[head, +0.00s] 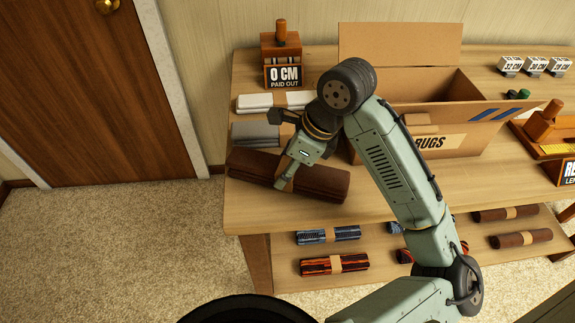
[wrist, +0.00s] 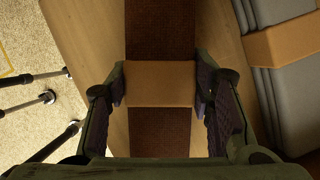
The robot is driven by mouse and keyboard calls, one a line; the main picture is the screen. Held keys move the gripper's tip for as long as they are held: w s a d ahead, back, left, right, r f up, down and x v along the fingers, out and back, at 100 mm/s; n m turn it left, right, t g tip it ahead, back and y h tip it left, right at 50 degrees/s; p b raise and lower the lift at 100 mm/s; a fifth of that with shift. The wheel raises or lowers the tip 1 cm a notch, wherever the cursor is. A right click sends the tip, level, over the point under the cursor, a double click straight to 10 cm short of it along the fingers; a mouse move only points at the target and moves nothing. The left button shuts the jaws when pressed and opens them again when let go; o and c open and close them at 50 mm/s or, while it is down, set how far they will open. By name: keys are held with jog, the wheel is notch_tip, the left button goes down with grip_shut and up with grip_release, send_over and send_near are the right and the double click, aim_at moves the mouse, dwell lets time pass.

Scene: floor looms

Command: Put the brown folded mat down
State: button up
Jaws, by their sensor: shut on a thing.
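The brown folded mat (head: 318,181) is a dark roll with a tan paper band, at the front left of the wooden table. In the wrist view the brown mat (wrist: 160,32) runs straight away from me between my fingers. My gripper (head: 285,182) comes down over its middle and is shut on it, with one finger on each side of the band; it also shows in the wrist view (wrist: 160,95). The mat lies level, at or just above the tabletop; I cannot tell whether it touches. My arm hides part of the table.
A grey folded mat (head: 256,134) and a white one (head: 262,102) lie behind it. A wooden stand marked "0 CM PAID OUT" (head: 284,77) is at the back. A cardboard box marked "RUGS" (head: 462,142) stands right. The lower shelf holds several rolled mats (head: 335,264). Carpet (head: 120,250) is left.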

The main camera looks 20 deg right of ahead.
jog(key=shift+f, duration=0.15)
jog(key=o, duration=1.5)
jog(key=v, duration=1.2)
jog(key=shift+d+p, duration=0.1)
jog(key=shift+p, duration=0.2)
